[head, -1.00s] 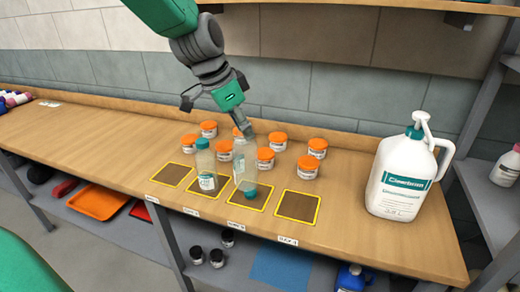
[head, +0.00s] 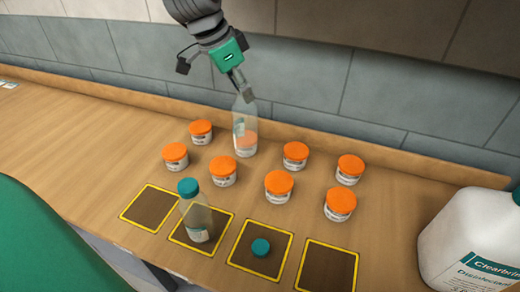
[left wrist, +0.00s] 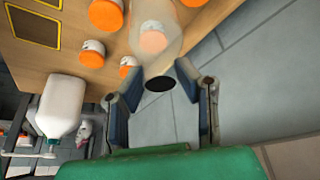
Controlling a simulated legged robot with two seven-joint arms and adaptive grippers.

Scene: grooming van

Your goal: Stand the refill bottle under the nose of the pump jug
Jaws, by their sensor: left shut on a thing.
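My left gripper (head: 243,92) is shut on the neck of a clear, uncapped refill bottle (head: 244,120). The bottle hangs upright above the table, in front of a jar at the back. In the left wrist view the bottle (left wrist: 156,35) shows between the fingers (left wrist: 158,84), its dark open mouth towards the camera. The white pump jug (head: 472,242) is cut off at the right edge of the head view; its nose is out of view. Its white body also shows in the left wrist view (left wrist: 62,105). My right gripper is not in view.
A teal-capped bottle (head: 196,215) stands on one yellow-edged square. A loose teal cap (head: 261,247) lies on another square (head: 240,262). Several orange-lidded jars (head: 278,187) stand behind the squares.

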